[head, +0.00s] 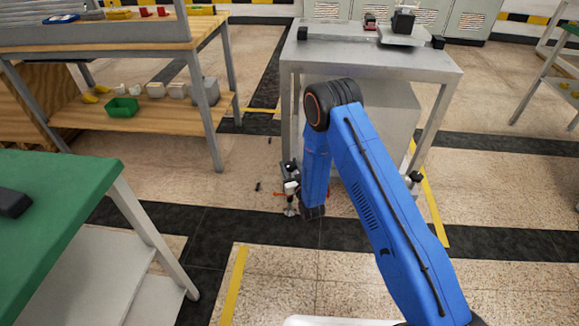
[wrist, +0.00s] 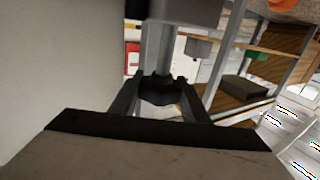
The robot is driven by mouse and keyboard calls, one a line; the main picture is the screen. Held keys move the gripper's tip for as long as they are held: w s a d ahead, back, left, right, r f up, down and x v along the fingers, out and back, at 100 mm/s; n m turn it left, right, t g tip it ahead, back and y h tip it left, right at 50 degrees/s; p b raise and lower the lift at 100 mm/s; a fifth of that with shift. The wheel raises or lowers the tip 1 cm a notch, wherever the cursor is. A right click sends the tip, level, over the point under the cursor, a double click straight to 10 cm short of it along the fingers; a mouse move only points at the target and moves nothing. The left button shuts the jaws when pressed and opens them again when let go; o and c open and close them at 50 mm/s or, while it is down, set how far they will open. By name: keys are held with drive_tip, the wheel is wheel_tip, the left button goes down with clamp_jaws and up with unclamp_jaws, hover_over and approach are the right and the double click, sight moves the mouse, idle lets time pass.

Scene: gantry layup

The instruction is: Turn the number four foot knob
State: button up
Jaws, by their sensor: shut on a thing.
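The black foot knob (wrist: 160,90) sits on a grey leg post (wrist: 159,45) in the wrist view. My gripper (wrist: 161,97) has one finger on each side of the knob and is shut on it. In the head view my gripper (head: 291,188) is low, at the foot of the near left leg of the grey metal table (head: 375,57). My blue arm hides part of that table, and the knob is too small to make out there. I cannot read any number on the knob.
A wooden workbench (head: 195,120) with a green bin (head: 121,107) on its shelf stands at the left. A green-topped table (head: 60,195) is at the near left. Small dark pieces (head: 258,186) lie on the floor by the leg. Floor at the front is clear.

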drive_tip(key=m+h, duration=0.2)
drive_tip(key=h, duration=0.2)
drive_tip(key=m+t+h, duration=0.1)
drive_tip(key=m+h, duration=0.2)
drive_tip(key=h, duration=0.1)
drive_tip(key=shift+t, duration=0.3)
drive_tip(key=m+h, duration=0.1)
drive_tip(key=h, duration=0.1)
drive_tip(key=m+g+h, duration=0.1)
drive_tip(key=m+h, duration=0.2)
drive_tip(key=h, duration=0.2)
drive_tip(key=shift+d+m+g, duration=0.25)
drive_tip(key=shift+m+g, duration=0.05)
drive_tip(key=shift+m, duration=0.1)
drive_tip(key=shift+h, duration=0.3)
drive_tip(key=o, duration=1)
drive_tip(key=shift+o, duration=0.2)
drive_tip(key=v, duration=1.7)
drive_tip(key=shift+s+r, duration=0.15)
drive_tip(key=shift+r, duration=0.1)
drive_tip(key=shift+a, duration=0.1)
